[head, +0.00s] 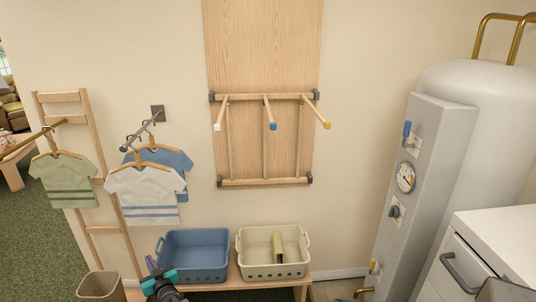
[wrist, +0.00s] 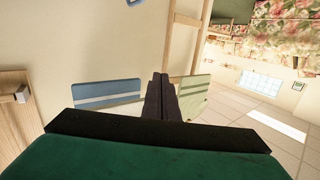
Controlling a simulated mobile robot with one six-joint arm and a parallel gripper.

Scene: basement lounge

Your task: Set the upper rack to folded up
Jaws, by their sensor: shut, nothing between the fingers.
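The upper rack (head: 265,98) is a wooden rail between grey brackets on a tall wooden wall panel (head: 263,45). Its three pegs stick out from the panel, tipped white, blue and yellow. Below it is a lower rail (head: 265,182), with slim bars running up from it flat against the panel. My gripper (head: 152,268) is low in the head view, in front of the blue basket, well below and left of the rack. In the wrist view its dark fingers (wrist: 160,95) are together and empty. A wooden edge with a grey bracket shows at that view's left.
Shirts hang on a wall rod (head: 140,133) and beside a wooden ladder (head: 62,97) at left. A blue basket (head: 193,255) and a cream basket (head: 273,252) sit on a bench under the panel. A white tank (head: 475,115) and grey control box stand at right.

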